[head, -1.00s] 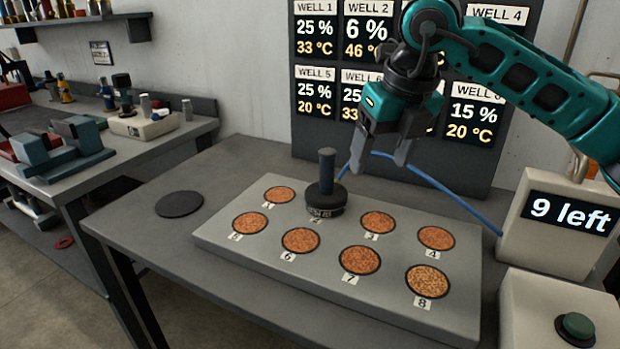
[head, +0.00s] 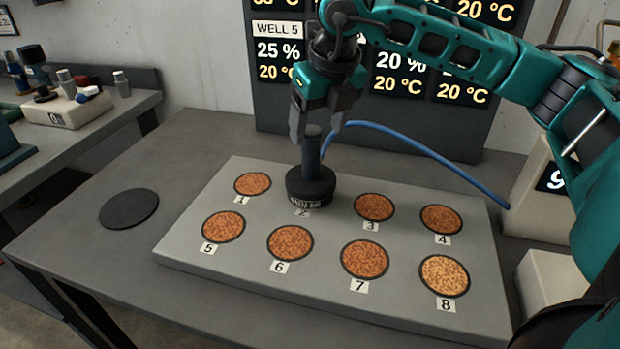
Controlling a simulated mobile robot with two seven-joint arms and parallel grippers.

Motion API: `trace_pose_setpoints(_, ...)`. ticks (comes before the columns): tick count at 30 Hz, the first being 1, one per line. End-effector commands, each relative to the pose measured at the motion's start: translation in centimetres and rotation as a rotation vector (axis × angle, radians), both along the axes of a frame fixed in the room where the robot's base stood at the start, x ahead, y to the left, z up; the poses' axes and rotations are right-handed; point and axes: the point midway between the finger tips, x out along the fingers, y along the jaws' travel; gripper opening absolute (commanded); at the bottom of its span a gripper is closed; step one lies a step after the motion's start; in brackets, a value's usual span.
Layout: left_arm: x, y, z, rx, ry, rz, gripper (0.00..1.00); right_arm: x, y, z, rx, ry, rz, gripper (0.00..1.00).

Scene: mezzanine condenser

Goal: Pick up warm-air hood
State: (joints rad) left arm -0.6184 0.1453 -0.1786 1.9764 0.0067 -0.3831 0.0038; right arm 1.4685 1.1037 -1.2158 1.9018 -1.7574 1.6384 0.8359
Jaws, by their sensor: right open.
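The warm-air hood (head: 311,187) is a dark round cap with an upright post-like handle. It sits over well 2 on the grey well plate (head: 200,262), with its blue hose (head: 420,152) running off to the right. My right gripper (head: 318,128) points down, open, at the top of the handle. The handle's top shows between or just in front of the fingers; I cannot tell whether they touch it. My left gripper is not in view.
Several numbered wells with orange-brown grains surround the hood, such as well 6 (head: 290,243). A dark round pad (head: 129,208) lies on the table to the left. A reading board (head: 275,100) stands close behind the plate.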

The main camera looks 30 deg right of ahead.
Motion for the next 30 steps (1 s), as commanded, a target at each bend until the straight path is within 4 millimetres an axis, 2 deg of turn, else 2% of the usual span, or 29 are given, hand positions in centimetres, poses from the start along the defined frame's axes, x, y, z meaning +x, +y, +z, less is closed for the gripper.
trace_pose_setpoints(5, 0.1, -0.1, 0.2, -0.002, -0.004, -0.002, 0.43, 0.4, 0.0, -1.2, 0.000, 0.001, 0.000, 0.71)
trace_pose_setpoints(15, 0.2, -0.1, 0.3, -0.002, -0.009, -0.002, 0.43, 2.2, 0.3, -5.3, 0.000, 0.001, 0.000, 0.71)
trace_pose_setpoints(23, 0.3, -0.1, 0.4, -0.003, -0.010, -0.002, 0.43, 2.3, 0.3, -5.6, 0.001, -0.001, 0.000, 0.71)
trace_pose_setpoints(30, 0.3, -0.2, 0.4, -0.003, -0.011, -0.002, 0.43, 2.3, 0.3, -5.5, 0.001, -0.001, 0.000, 0.50)
